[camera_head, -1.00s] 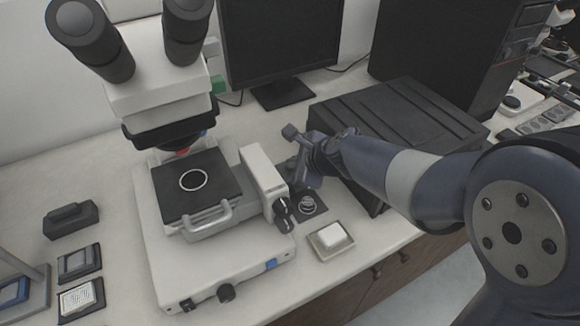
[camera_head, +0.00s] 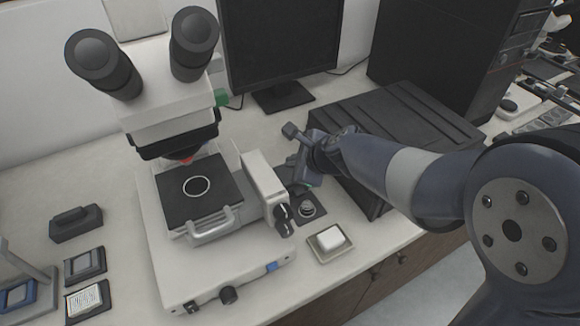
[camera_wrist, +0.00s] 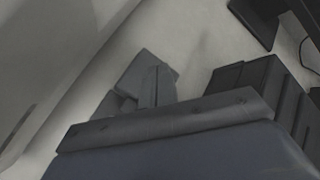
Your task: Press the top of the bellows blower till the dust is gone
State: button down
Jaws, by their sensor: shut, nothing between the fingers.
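The bellows blower seems to be the small ringed grey piece (camera_head: 307,208) on a dark square pad (camera_head: 320,215), right of the microscope in the head view. My gripper (camera_head: 301,184) is shut and empty, just behind and above this piece. I cannot tell whether it touches it. In the wrist view my gripper (camera_wrist: 156,88) fills the middle, with a dark grey flat shape beyond it; the ringed piece cannot be made out there. No dust can be made out in either view.
A microscope (camera_head: 168,262) with a black stage stands close on the left. A small tray (camera_head: 318,253) with a white block sits in front. A ridged black box (camera_head: 410,115) stands right under my arm, and a monitor (camera_head: 283,45) behind. The bench front edge is near.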

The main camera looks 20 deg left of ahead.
notch_tip(320, 180, up, 5)
jog(key=p, duration=0.5)
jog(key=shift+r, duration=0.1)
dwell(0.3)
jog(key=shift+w, duration=0.1)
dwell(2.4)
